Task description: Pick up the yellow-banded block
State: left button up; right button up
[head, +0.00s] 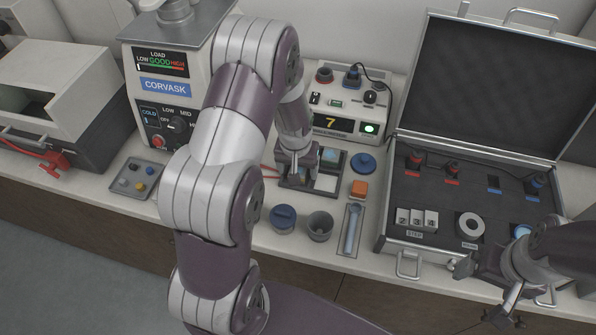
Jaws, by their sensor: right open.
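I cannot make out a yellow band on any block. A dark tray (291,184) on the bench holds small blocks, among them a teal-topped block (331,158) and a white block (326,183). My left gripper (296,170) points down over the left part of this tray and hides some of it. Whether its jaws are open or hold something is unclear. My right gripper (482,291) is open and empty at the lower right, by the front edge of the open case (385,237).
An orange block (360,189), a blue knob (363,163), two round cups (320,226) and a narrow tray (350,240) stand near the tray. The CORVASK press (160,65) and a control box (342,100) stand behind.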

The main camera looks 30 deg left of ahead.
pick_arm(q)
grip_shut()
jog(key=shift+r, duration=0.1)
